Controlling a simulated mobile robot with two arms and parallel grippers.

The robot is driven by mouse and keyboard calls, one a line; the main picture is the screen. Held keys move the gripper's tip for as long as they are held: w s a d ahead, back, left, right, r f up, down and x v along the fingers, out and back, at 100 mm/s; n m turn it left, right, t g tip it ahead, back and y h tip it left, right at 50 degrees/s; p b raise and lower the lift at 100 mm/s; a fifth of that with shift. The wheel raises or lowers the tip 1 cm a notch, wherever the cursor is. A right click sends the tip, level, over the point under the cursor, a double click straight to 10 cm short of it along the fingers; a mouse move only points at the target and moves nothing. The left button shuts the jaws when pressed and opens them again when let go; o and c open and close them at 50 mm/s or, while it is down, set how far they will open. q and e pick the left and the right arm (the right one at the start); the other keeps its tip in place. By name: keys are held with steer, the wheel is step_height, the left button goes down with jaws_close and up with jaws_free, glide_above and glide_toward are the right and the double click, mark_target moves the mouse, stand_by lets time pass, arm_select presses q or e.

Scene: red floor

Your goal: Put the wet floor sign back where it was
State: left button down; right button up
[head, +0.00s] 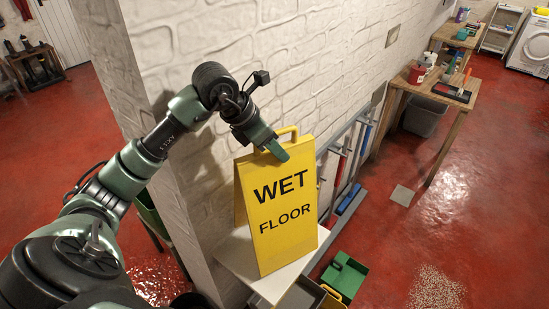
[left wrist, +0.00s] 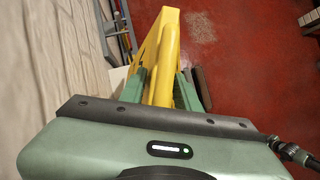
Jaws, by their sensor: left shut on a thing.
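The yellow wet floor sign (head: 284,222) stands upright in the head view, over a small white-topped stand (head: 240,262) against the white brick wall. Its lettered face is toward me. My left gripper (head: 274,152) is shut on the handle at the top of the sign. In the left wrist view the yellow handle (left wrist: 166,65) lies between the two green fingers of the gripper (left wrist: 160,88). The sign's lower edge meets the stand top in the picture; whether it rests its weight there I cannot tell. My right gripper is not in view.
A green box (head: 344,275) sits low, right of the stand. Mops and brooms (head: 345,165) lean on a wall rack behind the sign. A wooden workbench (head: 440,95), with a grey bin (head: 423,117) under it, stands farther right. Red floor (head: 465,215) is open at right.

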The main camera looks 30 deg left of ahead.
mark_target(274, 161)
arm_select(q)
steer(key=shift+f, duration=0.4)
step_height(274, 161, down, 3)
steer(key=shift+a+r+p, duration=0.15)
steer(key=shift+r+p, duration=0.05)
steer(key=shift+p, duration=1)
steer(key=shift+a+f, duration=0.1)
steer(key=shift+f, duration=0.25)
steer(key=c, duration=1)
jaws_free()
steer(key=b+v, duration=0.3)
steer(key=v, duration=0.7)
steer(key=shift+s+a+r+b, duration=0.1)
steer(key=shift+s+r+b, duration=0.1)
steer(key=shift+b, duration=0.1)
steer(key=shift+s+a+r, duration=0.1)
steer(key=shift+s+r, duration=0.25)
steer(key=shift+r, duration=0.25)
